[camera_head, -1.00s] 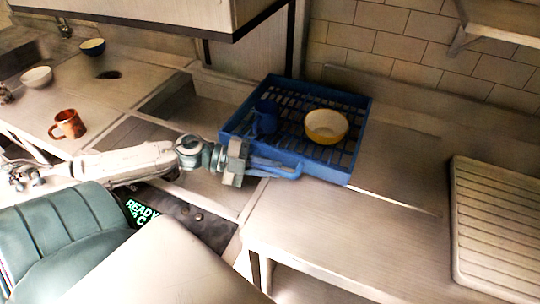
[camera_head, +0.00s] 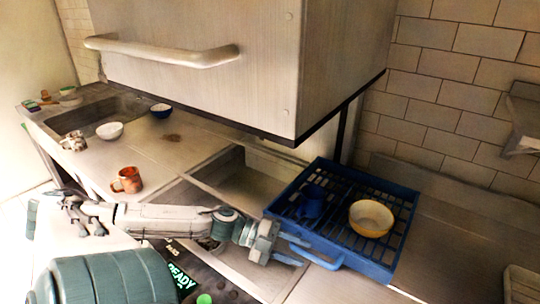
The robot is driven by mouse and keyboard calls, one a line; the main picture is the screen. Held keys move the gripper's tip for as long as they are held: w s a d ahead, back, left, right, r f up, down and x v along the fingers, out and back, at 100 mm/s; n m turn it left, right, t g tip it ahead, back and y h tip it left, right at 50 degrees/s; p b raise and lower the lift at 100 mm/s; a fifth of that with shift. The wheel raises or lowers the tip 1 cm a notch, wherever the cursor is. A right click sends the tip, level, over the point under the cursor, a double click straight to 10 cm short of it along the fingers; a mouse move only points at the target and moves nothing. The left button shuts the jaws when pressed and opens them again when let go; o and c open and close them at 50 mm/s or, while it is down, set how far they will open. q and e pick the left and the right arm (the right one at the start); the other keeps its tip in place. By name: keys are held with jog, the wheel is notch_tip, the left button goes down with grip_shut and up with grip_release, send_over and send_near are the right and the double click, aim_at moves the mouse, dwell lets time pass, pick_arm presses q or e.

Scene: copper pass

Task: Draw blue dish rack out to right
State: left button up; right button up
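The blue dish rack (camera_head: 385,186) stands on the steel counter, a slatted tray with a raised rim and a handle (camera_head: 328,264) on its front side. A blue mug (camera_head: 312,200) and a yellow bowl (camera_head: 371,218) are in it. My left gripper (camera_head: 284,250) is at the left end of the handle, its fingers pointing right. The fingers overlap the handle in the picture. I cannot tell whether they are shut on it. My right gripper is not in view.
A recessed basin (camera_head: 250,180) lies left of the rack. A cabinet (camera_head: 200,60) overhangs the back.

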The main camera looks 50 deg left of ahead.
pick_arm(q)
jog(key=p+v, duration=0.6)
jog(key=v, duration=0.1)
jog(key=shift+a, duration=0.3)
jog(key=shift+s+r, duration=0.1)
jog(key=shift+s, duration=0.05)
